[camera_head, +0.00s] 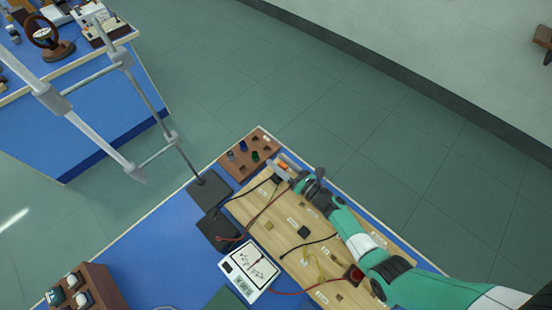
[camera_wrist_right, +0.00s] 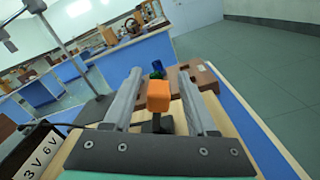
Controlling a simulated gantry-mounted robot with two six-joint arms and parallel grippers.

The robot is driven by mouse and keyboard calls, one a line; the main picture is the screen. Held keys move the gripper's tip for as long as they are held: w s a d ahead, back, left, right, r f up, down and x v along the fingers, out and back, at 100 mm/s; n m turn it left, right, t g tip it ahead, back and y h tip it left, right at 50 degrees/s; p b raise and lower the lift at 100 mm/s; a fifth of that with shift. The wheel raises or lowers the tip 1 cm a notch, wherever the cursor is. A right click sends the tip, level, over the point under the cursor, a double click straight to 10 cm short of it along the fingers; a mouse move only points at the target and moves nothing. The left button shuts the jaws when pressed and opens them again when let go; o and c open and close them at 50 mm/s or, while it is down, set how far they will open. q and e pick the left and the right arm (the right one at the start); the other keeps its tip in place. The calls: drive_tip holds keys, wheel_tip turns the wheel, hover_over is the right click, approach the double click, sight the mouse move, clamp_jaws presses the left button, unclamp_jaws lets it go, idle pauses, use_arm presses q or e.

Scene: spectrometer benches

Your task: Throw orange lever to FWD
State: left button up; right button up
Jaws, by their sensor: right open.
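The orange lever (camera_wrist_right: 159,96) shows as a small orange block on a dark stem in the right wrist view. It stands between the two grey fingers of my right gripper (camera_wrist_right: 160,100), with a visible gap on both sides. In the head view a bit of the orange lever (camera_head: 283,164) shows just beyond my right gripper (camera_head: 282,170), at the far end of the wooden board (camera_head: 287,232). My right gripper is open around the lever. The lever's base and any FWD marking are hidden or too small to read. My left gripper is not in view.
A brown block (camera_head: 237,156) with coloured pieces stands just beyond the lever. A metal stand (camera_head: 201,182) rises at the left. A white meter (camera_head: 249,267) and red and black wires lie near the board. Open floor is beyond the bench edge.

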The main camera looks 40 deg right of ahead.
drive_tip(key=s+p, duration=0.2)
drive_tip(key=s, duration=0.7)
drive_tip(key=shift+s+d, duration=0.1)
drive_tip(key=shift+s, duration=0.5)
